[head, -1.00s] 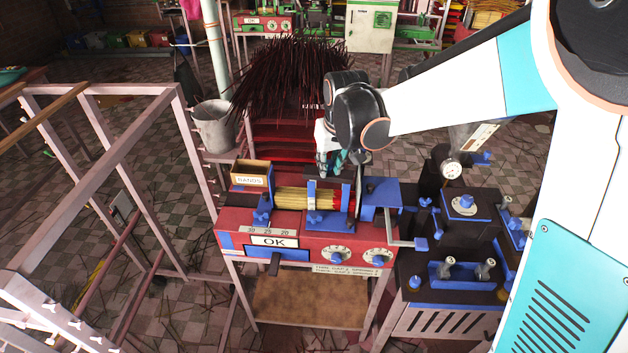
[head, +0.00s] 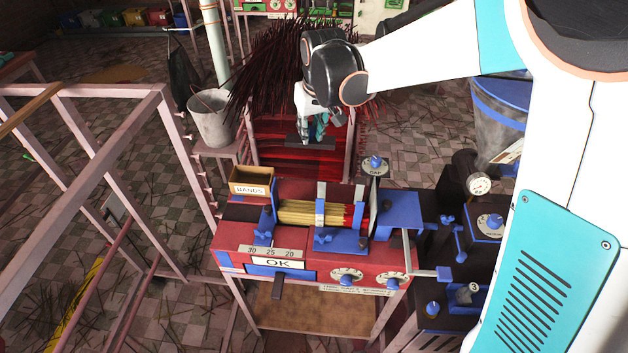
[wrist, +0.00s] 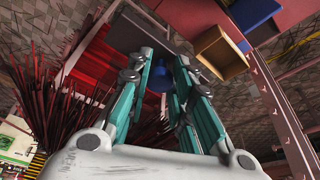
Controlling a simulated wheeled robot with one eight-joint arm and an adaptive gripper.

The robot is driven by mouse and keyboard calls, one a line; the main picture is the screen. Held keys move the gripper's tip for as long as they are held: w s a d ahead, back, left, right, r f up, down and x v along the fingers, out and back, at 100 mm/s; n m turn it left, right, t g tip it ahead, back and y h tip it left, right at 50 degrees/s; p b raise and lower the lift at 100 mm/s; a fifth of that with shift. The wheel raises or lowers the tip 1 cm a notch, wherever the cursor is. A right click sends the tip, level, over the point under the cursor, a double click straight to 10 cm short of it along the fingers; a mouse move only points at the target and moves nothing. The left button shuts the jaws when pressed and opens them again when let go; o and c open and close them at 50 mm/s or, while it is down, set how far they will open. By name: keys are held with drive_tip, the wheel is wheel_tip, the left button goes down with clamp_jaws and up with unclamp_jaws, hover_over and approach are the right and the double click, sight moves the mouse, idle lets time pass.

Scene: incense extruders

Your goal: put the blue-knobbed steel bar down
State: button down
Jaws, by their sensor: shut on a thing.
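My gripper (head: 313,130) is shut on the blue-knobbed steel bar (head: 310,143), a dark flat bar held roughly level below the fingers. In the wrist view, its blue knob (wrist: 160,78) shows between the teal fingers (wrist: 158,92), and the dark bar (wrist: 135,25) reaches past them. The bar is behind the red bench machine (head: 235,240), in front of red slats (head: 275,160). I cannot tell its height above them. The fingers hide the knob in the head view.
A bundle of yellow sticks (head: 298,212) lies in blue holders on the machine. A BANDS box (head: 251,182) stands at its left rear. Dark incense sticks (head: 275,75) spread behind the gripper. A grey bucket (head: 211,122) is left; a pink metal frame (head: 165,170) stands nearer.

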wheel_tip(320, 180, down, 18)
drive_tip(key=b, duration=0.5)
drive_tip(key=shift+f, duration=0.2)
drive_tip(key=shift+f, duration=0.2)
drive_tip(key=c, duration=1.4)
unclamp_jaws()
drive_tip(key=shift+r, duration=0.1)
drive_tip(key=p+v, duration=0.4)
drive_tip(key=v, duration=0.8)
drive_tip(key=s+d+r+m+t, duration=0.1)
drive_tip(key=s+d+r+t, duration=0.1)
drive_tip(key=s+d+r, duration=0.75)
drive_tip(key=s+d, duration=0.1)
drive_tip(key=s, duration=0.4)
drive_tip(key=s+d+r+m+t, duration=0.1)
drive_tip(key=s, duration=0.4)
drive_tip(key=s+d+r+m+t, duration=0.1)
drive_tip(key=s+d, duration=0.1)
drive_tip(key=s, duration=0.3)
drive_tip(key=shift+s+d+r+h, duration=0.15)
drive_tip(key=shift+s+r+h, duration=0.1)
drive_tip(key=shift+s+h, duration=0.15)
